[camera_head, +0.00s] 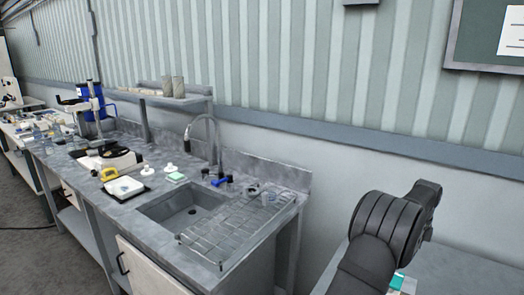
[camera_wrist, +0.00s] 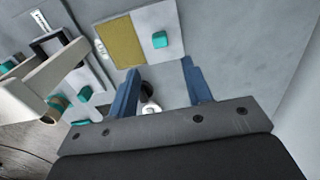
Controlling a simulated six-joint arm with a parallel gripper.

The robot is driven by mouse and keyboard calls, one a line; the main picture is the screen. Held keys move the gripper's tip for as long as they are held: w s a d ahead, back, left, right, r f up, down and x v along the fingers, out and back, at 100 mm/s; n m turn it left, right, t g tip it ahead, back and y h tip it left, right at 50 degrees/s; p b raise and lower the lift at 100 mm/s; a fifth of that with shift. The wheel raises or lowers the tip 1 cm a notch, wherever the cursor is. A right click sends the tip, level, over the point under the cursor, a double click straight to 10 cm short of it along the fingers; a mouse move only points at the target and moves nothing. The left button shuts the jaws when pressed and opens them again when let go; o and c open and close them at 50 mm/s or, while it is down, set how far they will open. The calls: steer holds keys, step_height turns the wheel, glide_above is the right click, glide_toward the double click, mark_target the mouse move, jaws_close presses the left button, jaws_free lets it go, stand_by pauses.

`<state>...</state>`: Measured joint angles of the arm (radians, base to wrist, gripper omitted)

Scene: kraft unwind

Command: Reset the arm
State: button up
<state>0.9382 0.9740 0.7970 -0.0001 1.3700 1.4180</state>
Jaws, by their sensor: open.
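My gripper (camera_wrist: 168,78) shows in the wrist view with two blue fingers set well apart. It is open, and no object is held between the fingers. A small white and black round item (camera_wrist: 150,107) shows behind the left finger, near the gripper's base; I cannot tell what it is. In the head view my dark arm (camera_head: 385,235) stands at the lower right, and the fingers are not visible there.
A white panel with a yellow-brown patch (camera_wrist: 124,42) and a teal block (camera_wrist: 160,40) lie ahead of the fingers. A cream bracket-like part (camera_wrist: 45,80) is at left. In the head view, a bench with a sink (camera_head: 183,212) and drying rack stands left of my arm.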

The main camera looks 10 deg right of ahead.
step_height(320, 180, down, 11)
steer(key=shift+r, duration=0.2)
steer(key=shift+s, duration=0.1)
step_height(320, 180, up, 18)
steer(key=shift+f, duration=0.25)
stand_by(0.6)
steer(key=shift+f, duration=0.1)
steer(key=shift+f, duration=8.7)
steer(key=shift+s+a, duration=0.15)
steer(key=shift+a, duration=0.1)
